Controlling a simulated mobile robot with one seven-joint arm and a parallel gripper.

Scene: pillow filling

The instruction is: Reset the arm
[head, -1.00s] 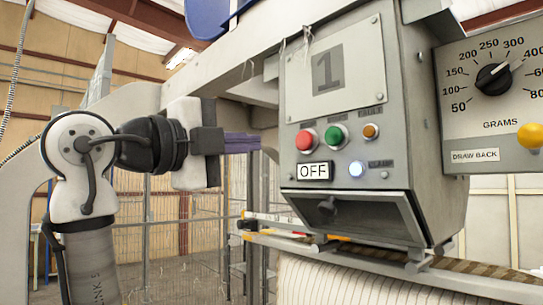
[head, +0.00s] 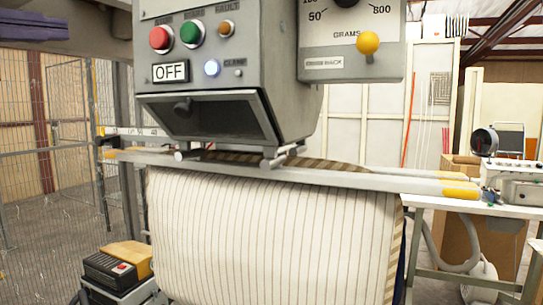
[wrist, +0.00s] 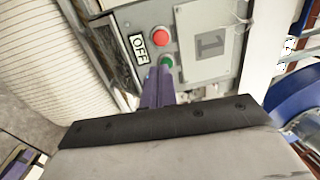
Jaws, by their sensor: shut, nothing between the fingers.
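My gripper (head: 84,32) shows at the upper left edge of the head view as purple fingers pointing right, left of the filling machine's control box (head: 225,90). In the wrist view my gripper (wrist: 158,76) has its purple fingers together, with nothing between them. There the tips overlap the control box near the green button (wrist: 167,61), but I cannot tell touching from the picture. The rest of my arm is out of the head view.
A striped pillow (head: 270,235) hangs below the box's spout, at the clamp rails (head: 330,176). The OFF display (head: 171,71) and lit clamp light (head: 211,68) show. A foot pedal (head: 118,267) sits lower left. A table (head: 460,205) stands right; wire fencing is behind.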

